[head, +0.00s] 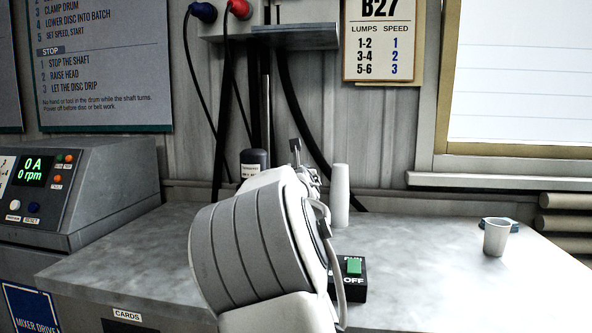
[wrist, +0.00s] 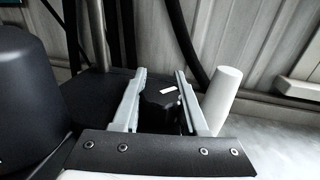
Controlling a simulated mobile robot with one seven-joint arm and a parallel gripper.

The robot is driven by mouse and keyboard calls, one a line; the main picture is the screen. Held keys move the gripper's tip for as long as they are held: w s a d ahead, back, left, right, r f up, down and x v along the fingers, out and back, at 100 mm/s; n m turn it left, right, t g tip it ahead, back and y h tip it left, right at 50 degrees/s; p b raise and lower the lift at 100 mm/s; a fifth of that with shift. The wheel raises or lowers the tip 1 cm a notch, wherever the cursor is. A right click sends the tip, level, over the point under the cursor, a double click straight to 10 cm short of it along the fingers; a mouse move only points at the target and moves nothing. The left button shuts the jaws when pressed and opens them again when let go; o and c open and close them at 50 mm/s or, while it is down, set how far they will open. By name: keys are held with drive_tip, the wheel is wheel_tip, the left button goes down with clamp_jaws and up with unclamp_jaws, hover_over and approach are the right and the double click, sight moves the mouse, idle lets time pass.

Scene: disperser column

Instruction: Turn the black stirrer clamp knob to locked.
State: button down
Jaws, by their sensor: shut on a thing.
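The black stirrer clamp knob (wrist: 158,108) shows in the wrist view as a dark, faceted knob with a short white mark on its top. My gripper (wrist: 160,76) has one pale finger on each side of it and is shut on it. The white mark lies slightly tilted, running across between the fingers. In the head view my white arm covers the middle of the worktop and hides the knob. Only a dark part of my gripper (head: 296,150) shows above the arm there. I cannot read any lock marking at the knob.
A white cylinder (head: 339,195) stands close right of my gripper, also in the wrist view (wrist: 223,98). A large dark round body (wrist: 25,85) is at left. A black box with a green switch (head: 353,266), a cup (head: 496,238) and a console (head: 90,195) flank my arm. The right worktop is mostly clear.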

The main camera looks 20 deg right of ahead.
drive_tip(key=shift+s+d+m+g+h+p, duration=0.15)
drive_tip(key=shift+m+g+h+p, duration=0.25)
drive_tip(key=shift+m+g+h, duration=0.55)
drive_tip(key=shift+s+d+m+g+h+p, duration=0.15)
drive_tip(key=shift+m+g+h+p, duration=0.4)
drive_tip(key=shift+h, duration=0.7)
drive_tip(key=shift+d+m+g+h, duration=0.15)
drive_tip(key=shift+m+g+h, duration=0.45)
drive_tip(key=shift+m+h, duration=0.1)
drive_tip(key=shift+s+d+m+g+h+p, duration=0.15)
drive_tip(key=shift+m+g+h+p, duration=0.25)
drive_tip(key=shift+m, duration=0.1)
drive_tip(key=shift+f, duration=0.1)
drive_tip(key=shift+c, duration=2.2)
unclamp_jaws()
drive_tip(key=p+v, duration=0.3)
drive_tip(key=v, duration=1.4)
drive_tip(key=shift+a, duration=0.2)
drive_tip(key=shift+s, duration=0.15)
